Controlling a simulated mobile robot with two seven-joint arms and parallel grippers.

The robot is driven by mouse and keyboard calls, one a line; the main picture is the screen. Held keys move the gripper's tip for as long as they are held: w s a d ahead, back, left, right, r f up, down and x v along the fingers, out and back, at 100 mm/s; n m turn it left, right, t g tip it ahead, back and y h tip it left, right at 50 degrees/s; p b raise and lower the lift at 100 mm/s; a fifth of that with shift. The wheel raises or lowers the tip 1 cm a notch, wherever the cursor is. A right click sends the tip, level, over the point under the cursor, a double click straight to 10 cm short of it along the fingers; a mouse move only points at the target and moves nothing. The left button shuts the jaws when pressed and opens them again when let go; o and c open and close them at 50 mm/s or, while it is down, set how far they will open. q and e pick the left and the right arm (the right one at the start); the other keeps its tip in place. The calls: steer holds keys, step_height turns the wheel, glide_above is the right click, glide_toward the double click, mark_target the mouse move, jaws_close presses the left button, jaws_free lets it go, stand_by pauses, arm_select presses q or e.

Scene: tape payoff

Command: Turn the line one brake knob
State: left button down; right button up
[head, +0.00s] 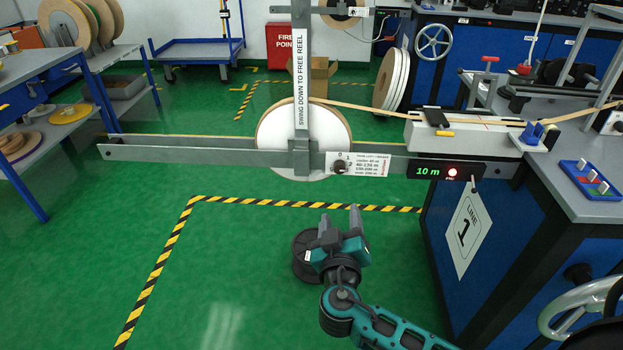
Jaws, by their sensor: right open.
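The line one brake knob (339,168) is a small dark round knob on the grey horizontal bar. A white printed label (371,164) is beside it, with a "0" above the knob. The bar crosses in front of a white-faced reel (325,125). My right gripper (340,219) is below the bar and the knob, apart from both. Its two fingers point up in the picture, spread and empty. My left gripper is out of view.
A display (446,171) reading "10 m" with a red light is right of the knob. An upright arm (301,70) marked "SWING DOWN TO FREE REEL" crosses the reel. The "LINE 1" bench (455,285) stands at right.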

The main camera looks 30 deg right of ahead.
mark_target(339, 171)
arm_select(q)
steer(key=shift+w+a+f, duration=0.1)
arm_select(e)
steer(key=shift+t, duration=0.3)
steer(key=x, duration=0.4)
steer(key=r+x, duration=0.1)
steer(key=x, duration=0.8)
steer(key=shift+w+r, duration=0.2)
steer(key=shift+w, duration=0.1)
steer(key=shift+c, duration=0.3)
jaws_close()
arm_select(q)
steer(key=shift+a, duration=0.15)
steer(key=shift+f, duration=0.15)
arm_select(e)
steer(key=n+b, duration=0.1)
steer(key=n, duration=0.2)
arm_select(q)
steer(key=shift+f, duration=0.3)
arm_select(e)
steer(key=n, duration=0.5)
steer(key=shift+n, duration=0.3)
